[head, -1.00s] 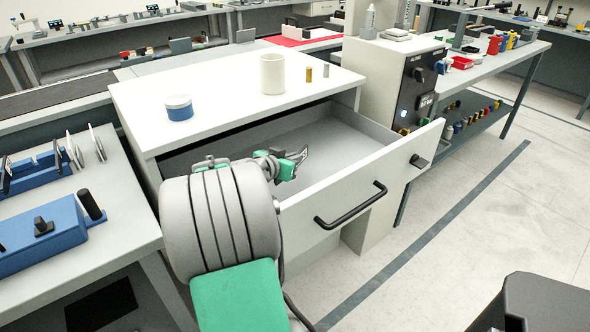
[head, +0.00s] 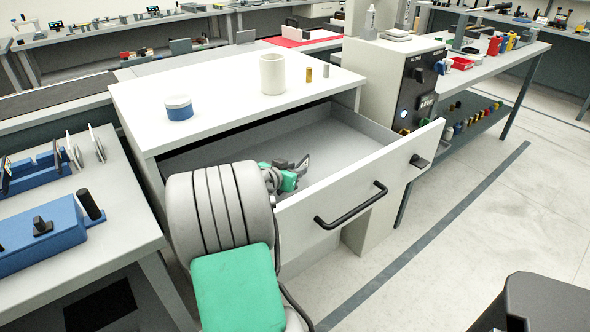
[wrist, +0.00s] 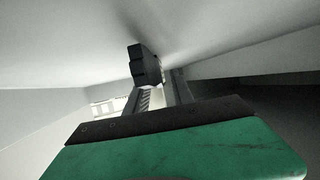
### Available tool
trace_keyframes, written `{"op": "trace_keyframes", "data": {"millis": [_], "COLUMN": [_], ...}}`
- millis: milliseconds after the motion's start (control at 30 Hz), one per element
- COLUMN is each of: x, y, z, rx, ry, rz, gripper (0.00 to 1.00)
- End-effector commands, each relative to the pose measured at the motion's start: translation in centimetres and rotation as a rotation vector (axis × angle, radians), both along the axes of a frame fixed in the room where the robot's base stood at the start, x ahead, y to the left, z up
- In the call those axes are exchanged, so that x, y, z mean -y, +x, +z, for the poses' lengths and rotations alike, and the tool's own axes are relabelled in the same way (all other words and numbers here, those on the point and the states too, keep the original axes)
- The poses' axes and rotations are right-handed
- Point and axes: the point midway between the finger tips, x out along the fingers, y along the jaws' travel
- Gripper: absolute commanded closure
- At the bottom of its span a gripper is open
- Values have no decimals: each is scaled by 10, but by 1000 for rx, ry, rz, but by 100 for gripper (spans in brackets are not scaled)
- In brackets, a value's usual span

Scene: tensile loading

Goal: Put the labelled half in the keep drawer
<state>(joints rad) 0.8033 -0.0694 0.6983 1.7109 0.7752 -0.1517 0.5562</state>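A large drawer (head: 330,205) with a black handle stands pulled open under the white bench top. No label is readable on it, so I cannot tell whether it is the keep drawer. My gripper (head: 293,165) is inside the drawer opening, near its front panel. In the wrist view, the gripper's dark fingers (wrist: 160,80) point away into the pale drawer space. A gap shows between them, and no held piece can be made out. The labelled half is not identifiable in either view. The drawer floor near my gripper is partly hidden by my arm.
On the bench top (head: 225,110) stand a blue-and-white round container (head: 179,108), a white cup (head: 272,75) and two small cylinders, one brass (head: 309,75) and one grey (head: 326,71). A control box (head: 400,85) stands at the right. The drawer's visible floor (head: 335,145) is clear.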

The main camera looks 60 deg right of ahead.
Motion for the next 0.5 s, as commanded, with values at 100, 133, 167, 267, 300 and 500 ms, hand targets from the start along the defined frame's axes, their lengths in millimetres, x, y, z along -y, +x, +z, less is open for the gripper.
{"op": "trace_keyframes", "data": {"millis": [100,133,167,267,300,500], "x": [0,0,0,-7,-13,-61], "y": [0,0,0,2,3,7], "z": [0,1,2,6,9,29], "rx": [0,0,0,1,2,3], "ry": [0,0,0,0,-1,-1], "rz": [0,0,0,3,3,6], "gripper": [71,71,71,71,71,71]}}
